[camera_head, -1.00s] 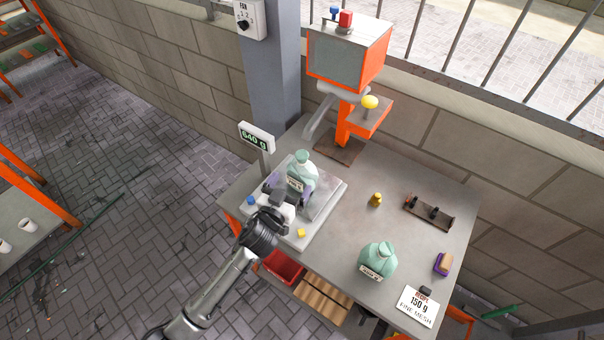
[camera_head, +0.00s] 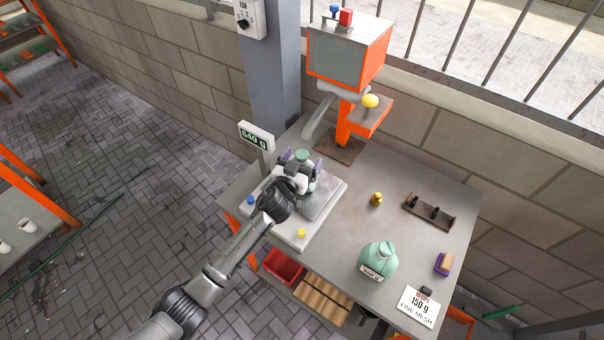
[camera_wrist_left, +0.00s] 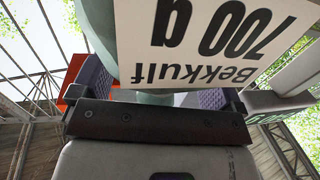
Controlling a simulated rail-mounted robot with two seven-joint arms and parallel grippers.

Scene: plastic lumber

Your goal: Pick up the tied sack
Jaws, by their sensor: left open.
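A pale green tied sack (camera_head: 303,155) stands on the scale's plate (camera_head: 323,200), partly hidden behind my left gripper. My left gripper (camera_head: 301,163) is open, with one purple-padded finger on each side of the sack's upper part. In the left wrist view the sack (camera_wrist_left: 98,28) is very close, between the open fingers, and its white label (camera_wrist_left: 200,45) reads "Bekkulf 700 g", upside down. I cannot tell whether the pads touch it. A second green sack (camera_head: 377,257) stands on the table at the right, apart from the gripper. My right gripper is not in view.
The scale display (camera_head: 256,136) reads 640 g. An orange machine (camera_head: 347,60) with a yellow knob (camera_head: 370,101) rises behind.

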